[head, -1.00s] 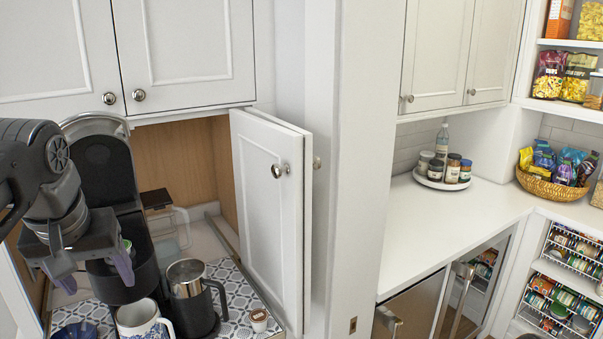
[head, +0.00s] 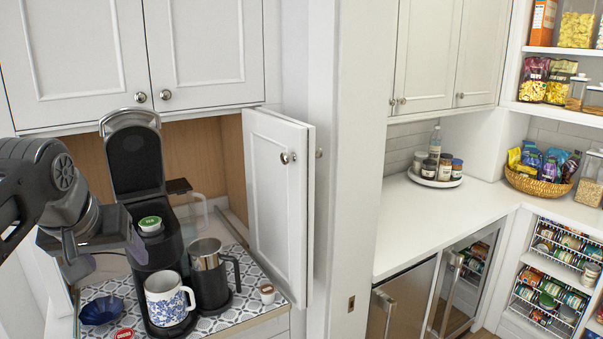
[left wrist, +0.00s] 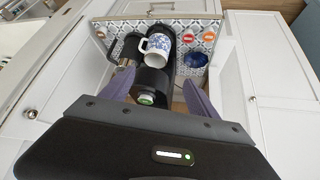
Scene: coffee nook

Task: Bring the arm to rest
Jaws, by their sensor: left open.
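My left gripper (head: 106,262) is at the left of the head view, in front of and to the left of the coffee machine (head: 157,255). It is open and empty, and its two purple fingers show apart in the left wrist view (left wrist: 160,98). The coffee machine has its lid (head: 133,150) raised, with a green-topped pod (head: 150,223) in its head. A blue-and-white mug (head: 165,303) stands on the machine's base; it also shows in the left wrist view (left wrist: 156,46). My right gripper is not in view.
A steel frother (head: 208,272) stands right of the machine on a patterned mat (head: 240,270). A blue bowl (head: 101,311) and small pods (head: 267,293) lie there too. An open cabinet door (head: 277,200) stands at the right. The far counter (head: 430,222) is mostly clear.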

